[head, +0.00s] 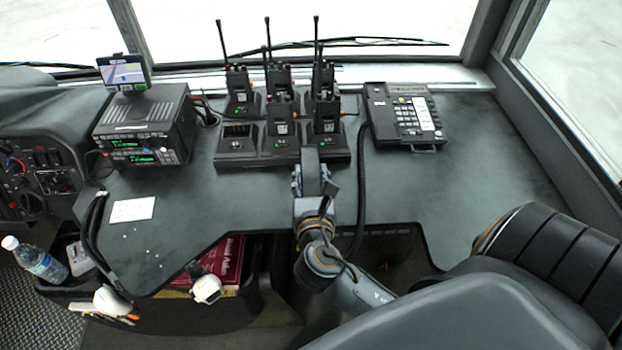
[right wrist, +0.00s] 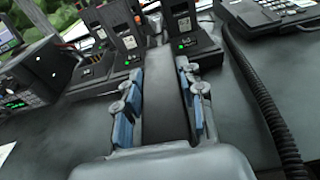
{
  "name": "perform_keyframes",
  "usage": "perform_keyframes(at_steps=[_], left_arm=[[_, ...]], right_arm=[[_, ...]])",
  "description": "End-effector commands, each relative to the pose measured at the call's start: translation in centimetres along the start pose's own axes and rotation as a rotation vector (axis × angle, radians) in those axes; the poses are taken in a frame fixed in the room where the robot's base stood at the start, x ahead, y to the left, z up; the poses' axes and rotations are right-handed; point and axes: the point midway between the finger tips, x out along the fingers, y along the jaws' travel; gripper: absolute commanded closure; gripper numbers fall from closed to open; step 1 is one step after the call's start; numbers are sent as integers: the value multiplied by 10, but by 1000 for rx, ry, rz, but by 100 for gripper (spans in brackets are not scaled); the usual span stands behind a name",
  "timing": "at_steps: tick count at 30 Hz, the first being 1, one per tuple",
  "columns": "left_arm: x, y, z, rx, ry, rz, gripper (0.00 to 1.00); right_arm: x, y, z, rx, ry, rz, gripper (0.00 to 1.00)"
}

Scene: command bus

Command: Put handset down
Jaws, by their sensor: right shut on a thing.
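The desk phone (head: 405,115) sits at the right of the dark desk, with its keypad at the right and a dark cradle area (head: 378,108) at its left; its edge also shows at the upper right of the right wrist view (right wrist: 270,12). My right gripper (head: 312,182) is shut on the dark handset (right wrist: 163,95), a long bar lying between its blue-backed fingers. The handset (head: 311,165) is just in front of the radio charger, left of the phone. The coiled cord (head: 361,190) hangs off the desk's front edge. My left gripper is not in view.
A charger (head: 240,158) with several upright radios (head: 280,118) stands behind the gripper. A radio unit (head: 145,125) with a small screen (head: 124,72) is at the left. A white card (head: 132,210) lies on the desk. The desk right of the cord is clear.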

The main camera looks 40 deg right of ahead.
Motion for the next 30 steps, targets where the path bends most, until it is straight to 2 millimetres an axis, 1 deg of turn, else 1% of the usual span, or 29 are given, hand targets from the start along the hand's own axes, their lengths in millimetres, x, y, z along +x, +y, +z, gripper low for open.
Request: perform_keyframes(at_steps=[7, 14, 15, 17, 18, 26, 30], left_arm=[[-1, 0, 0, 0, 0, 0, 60], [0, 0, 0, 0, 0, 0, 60], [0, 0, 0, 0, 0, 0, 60], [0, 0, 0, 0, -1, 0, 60], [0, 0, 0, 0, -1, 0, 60], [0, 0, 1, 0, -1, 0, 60], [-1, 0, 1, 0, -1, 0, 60]], right_arm=[[0, 0, 2, 0, -2, 0, 98], [1, 0, -6, -2, -1, -1, 98], [1, 0, -5, -1, 0, -1, 53], [1, 0, -5, -1, 0, -1, 41], [1, 0, -5, -1, 0, -1, 38], [0, 0, -5, 0, 0, -1, 38], [-3, 0, 2, 2, 0, 1, 38]])
